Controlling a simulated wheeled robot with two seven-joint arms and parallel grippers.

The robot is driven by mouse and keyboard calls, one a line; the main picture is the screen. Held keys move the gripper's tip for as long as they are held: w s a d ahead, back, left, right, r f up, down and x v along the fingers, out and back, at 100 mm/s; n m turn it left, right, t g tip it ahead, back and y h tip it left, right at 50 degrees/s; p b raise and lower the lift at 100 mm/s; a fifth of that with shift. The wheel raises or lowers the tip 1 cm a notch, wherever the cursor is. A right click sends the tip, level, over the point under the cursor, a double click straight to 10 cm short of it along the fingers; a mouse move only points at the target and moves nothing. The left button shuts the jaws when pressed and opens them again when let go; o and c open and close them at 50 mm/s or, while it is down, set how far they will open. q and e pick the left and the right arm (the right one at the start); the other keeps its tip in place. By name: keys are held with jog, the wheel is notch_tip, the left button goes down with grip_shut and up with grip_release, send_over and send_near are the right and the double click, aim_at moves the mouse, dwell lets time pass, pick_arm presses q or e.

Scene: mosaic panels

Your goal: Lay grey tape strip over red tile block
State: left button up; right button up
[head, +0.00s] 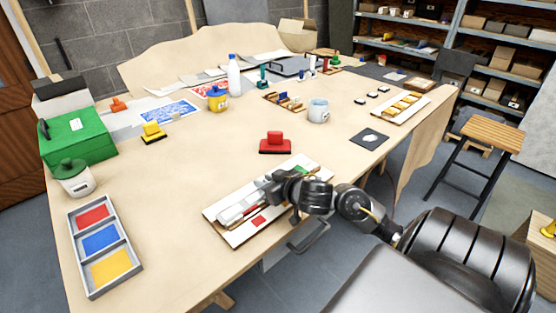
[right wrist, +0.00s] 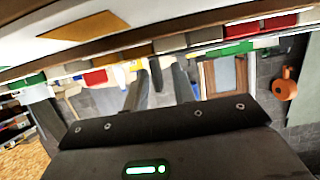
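A white mosaic panel (head: 223,236) lies at the front middle of the table. It carries a flat red tile (head: 258,221), green pieces (head: 302,167) and pale grey strip-like pieces (head: 238,208). I cannot tell which of these is the grey tape strip. My right gripper (head: 272,189) is low over the panel's middle and hides part of it. In the right wrist view its fingers (right wrist: 159,91) stand apart, with no held thing visible between them. Red blocks show there near the panel's edge (right wrist: 280,22). My left gripper is not in view.
A red-handled block with a dark base (head: 275,143) stands behind the panel. A three-part tray (head: 85,255) of red, blue and yellow lies at front left, by a lidded jar (head: 75,183).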

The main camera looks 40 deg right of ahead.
jog(key=p+v, duration=0.1)
jog(key=v, duration=0.6)
jog(key=shift+s+r+p, duration=0.25)
jog(key=shift+s+p, duration=0.05)
jog(key=shift+s, duration=0.05)
jog(key=p+v, duration=0.3)
jog(key=p, duration=0.1)
jog(key=shift+s, duration=0.15)
jog(key=shift+a, duration=0.15)
